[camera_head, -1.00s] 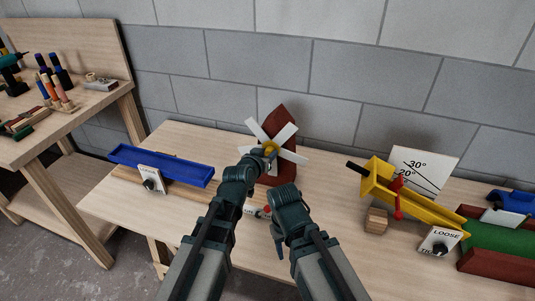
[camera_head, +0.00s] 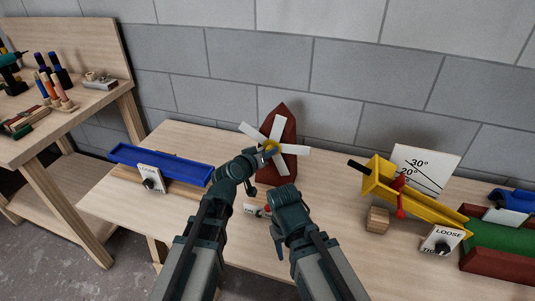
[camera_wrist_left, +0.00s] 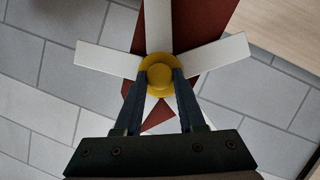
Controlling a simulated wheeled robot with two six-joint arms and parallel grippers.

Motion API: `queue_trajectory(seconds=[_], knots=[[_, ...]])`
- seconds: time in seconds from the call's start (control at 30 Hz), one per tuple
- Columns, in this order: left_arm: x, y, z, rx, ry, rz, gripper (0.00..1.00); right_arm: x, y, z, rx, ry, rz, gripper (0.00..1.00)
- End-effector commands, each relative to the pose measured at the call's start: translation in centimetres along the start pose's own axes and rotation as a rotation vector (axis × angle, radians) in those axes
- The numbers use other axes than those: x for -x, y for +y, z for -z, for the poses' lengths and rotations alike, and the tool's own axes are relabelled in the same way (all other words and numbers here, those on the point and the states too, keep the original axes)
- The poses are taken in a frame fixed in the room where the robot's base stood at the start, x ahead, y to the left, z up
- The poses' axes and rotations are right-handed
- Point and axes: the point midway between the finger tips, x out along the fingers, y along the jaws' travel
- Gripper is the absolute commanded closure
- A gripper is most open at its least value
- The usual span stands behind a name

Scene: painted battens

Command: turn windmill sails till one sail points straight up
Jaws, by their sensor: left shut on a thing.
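The windmill has a dark red body (camera_head: 288,172), white sails (camera_head: 296,150) and a yellow hub (camera_head: 270,146). It stands at the back of the bench. One sail leans slightly right of straight up, one points right and one up-left; the lower ones are largely hidden by my left arm. My left gripper (camera_head: 262,156) is at the hub. In the left wrist view its two fingers (camera_wrist_left: 158,88) are shut on the yellow hub (camera_wrist_left: 158,74), with white sails (camera_wrist_left: 216,53) fanning out behind. My right gripper (camera_head: 279,245) is low in front of the windmill; its fingers are unclear.
A blue tray (camera_head: 165,164) with a labelled knob lies left. A small white label (camera_head: 250,210) is partly hidden between my arms. A wooden block (camera_head: 377,219), a yellow tilting channel (camera_head: 425,205) and an angle board (camera_head: 425,168) stand right. Bare bench lies between.

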Motion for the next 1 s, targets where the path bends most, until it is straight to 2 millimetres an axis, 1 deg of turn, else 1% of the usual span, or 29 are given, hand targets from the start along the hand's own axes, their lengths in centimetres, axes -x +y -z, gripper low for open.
queue_trajectory(seconds=[0.2, 0.4, 0.97, 1.0], knots=[[-0.02, -0.21, -0.20, 0.113, -0.003, -0.047, 1.00, -0.72, -0.07, 0.04, 0.000, 0.000, 0.000, 0.50], [0.02, -0.25, -0.16, 0.178, -0.004, -0.073, 1.00, -1.01, -0.10, 0.06, 0.000, 0.000, 0.000, 0.50], [0.06, -0.20, -0.13, 0.206, -0.005, -0.085, 1.00, -1.08, -0.10, 0.06, 0.000, 0.000, 0.000, 0.50], [0.06, -0.20, -0.13, 0.205, -0.005, -0.085, 0.56, -1.08, -0.10, 0.06, 0.000, 0.000, 0.000, 0.50]])
